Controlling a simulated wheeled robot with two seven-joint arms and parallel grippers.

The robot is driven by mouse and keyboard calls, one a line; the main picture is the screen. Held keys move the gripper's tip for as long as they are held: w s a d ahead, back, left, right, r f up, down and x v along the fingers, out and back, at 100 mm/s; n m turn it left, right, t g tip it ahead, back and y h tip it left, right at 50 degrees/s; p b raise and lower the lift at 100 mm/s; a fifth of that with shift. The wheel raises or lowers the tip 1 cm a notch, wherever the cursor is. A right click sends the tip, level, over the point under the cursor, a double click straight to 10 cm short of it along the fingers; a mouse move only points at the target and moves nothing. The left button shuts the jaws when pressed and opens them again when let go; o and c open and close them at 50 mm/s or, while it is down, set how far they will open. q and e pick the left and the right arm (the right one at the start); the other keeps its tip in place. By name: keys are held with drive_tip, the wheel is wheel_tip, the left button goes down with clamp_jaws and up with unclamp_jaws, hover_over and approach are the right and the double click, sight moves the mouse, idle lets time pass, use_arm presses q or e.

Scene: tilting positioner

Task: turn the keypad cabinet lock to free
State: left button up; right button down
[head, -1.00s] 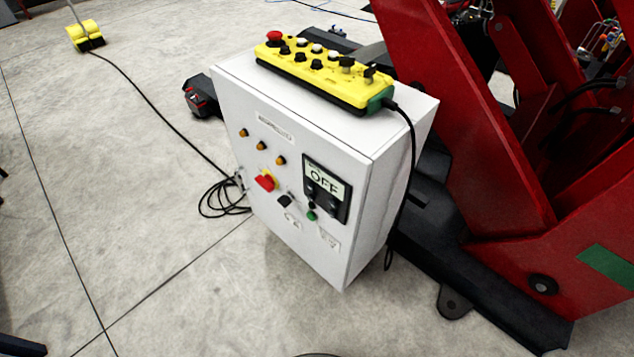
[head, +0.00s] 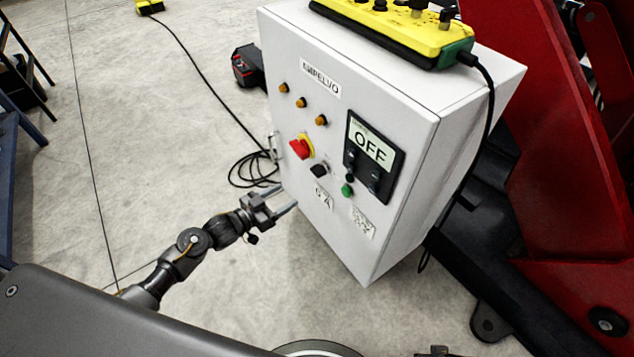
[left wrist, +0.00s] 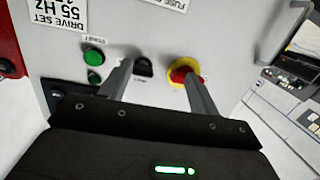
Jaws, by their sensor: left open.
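The white control cabinet (head: 300,215) stands on the floor with its front turned to the left. A small black knob (head: 320,170) sits on its front, between a red rotary switch on a yellow plate (head: 301,148) and a green button (head: 347,190). I cannot read any mark for its position. My left gripper (head: 285,200) is open and empty, in front of the cabinet, below and left of the knob in the head view. In the left wrist view, the black knob (left wrist: 143,67) shows between the two fingers, nearer the left one. My right gripper is out of view.
A dark panel reading OFF (head: 370,150) is on the cabinet front. A yellow pendant (head: 400,30) lies on top, its cable hanging down the right side. Red machinery (head: 560,150) stands close at right. A coiled black cable (head: 250,175) lies on the floor at left.

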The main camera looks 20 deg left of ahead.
sight(313, 173)
use_arm(q)
wheel_tip(313, 173, up, 5)
drive_tip(key=d+m+h, duration=0.2)
drive_tip(key=b+x, duration=0.1)
drive_tip(key=x, duration=0.9)
drive_tip(key=shift+w+a, duration=0.1)
drive_tip(key=shift+a, duration=0.1)
drive_tip(key=shift+w+d+b, duration=0.3)
drive_tip(key=shift+w+d, duration=0.05)
drive_tip(key=shift+w, duration=0.05)
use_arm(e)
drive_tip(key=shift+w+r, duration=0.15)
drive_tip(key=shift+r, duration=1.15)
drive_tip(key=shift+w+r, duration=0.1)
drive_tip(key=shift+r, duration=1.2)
use_arm(q)
drive_tip(key=shift+n, duration=0.3)
drive_tip(key=c, duration=1)
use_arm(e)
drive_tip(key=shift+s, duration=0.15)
